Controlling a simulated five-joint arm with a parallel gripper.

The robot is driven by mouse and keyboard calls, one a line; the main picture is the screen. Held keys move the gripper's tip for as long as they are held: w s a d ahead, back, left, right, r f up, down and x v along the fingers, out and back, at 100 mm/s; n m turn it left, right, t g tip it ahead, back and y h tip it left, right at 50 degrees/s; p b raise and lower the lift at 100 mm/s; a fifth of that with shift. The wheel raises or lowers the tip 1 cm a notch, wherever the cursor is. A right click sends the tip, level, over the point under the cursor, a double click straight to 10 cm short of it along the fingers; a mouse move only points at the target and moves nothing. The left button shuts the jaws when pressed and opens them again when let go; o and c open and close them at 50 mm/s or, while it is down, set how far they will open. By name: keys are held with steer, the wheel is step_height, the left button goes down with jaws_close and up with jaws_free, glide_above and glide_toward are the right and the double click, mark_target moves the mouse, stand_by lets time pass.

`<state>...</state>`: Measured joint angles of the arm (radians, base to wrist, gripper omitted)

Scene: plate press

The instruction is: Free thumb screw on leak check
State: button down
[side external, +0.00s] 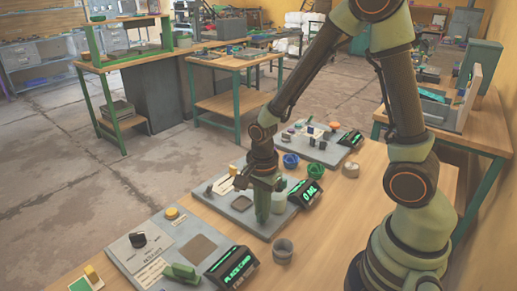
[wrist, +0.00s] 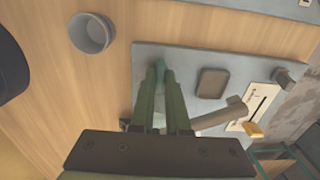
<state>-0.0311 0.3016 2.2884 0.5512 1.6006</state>
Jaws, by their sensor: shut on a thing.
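The middle grey panel (side external: 240,224) carries a display (side external: 305,193) reading what looks like "0 ML"; I take it for the leak check. It also shows in the wrist view (wrist: 190,58). My gripper (wrist: 160,82) points down over this panel, and in the side view (side external: 263,212) its green fingers reach close to the panel top. The fingers are shut on a small teal-green piece (wrist: 163,70), seemingly the thumb screw. The fingers hide most of it, so its shape and seating cannot be told.
On the panel are a dark pad (wrist: 212,83), a grey bar (wrist: 222,117) and a yellow knob (wrist: 253,130). A grey cup (side external: 283,251) stands in front. Other panels lie nearer (side external: 150,250) and farther (side external: 320,150).

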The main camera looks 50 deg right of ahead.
steer(key=shift+n, duration=0.4)
steer(key=n, duration=0.3)
steer(key=shift+n, duration=0.3)
steer(key=n, duration=0.4)
steer(key=shift+n, duration=0.3)
steer(key=n, duration=0.4)
steer(key=shift+n, duration=2.5)
steer(key=c, duration=0.9)
jaws_free()
steer(key=shift+r, duration=0.1)
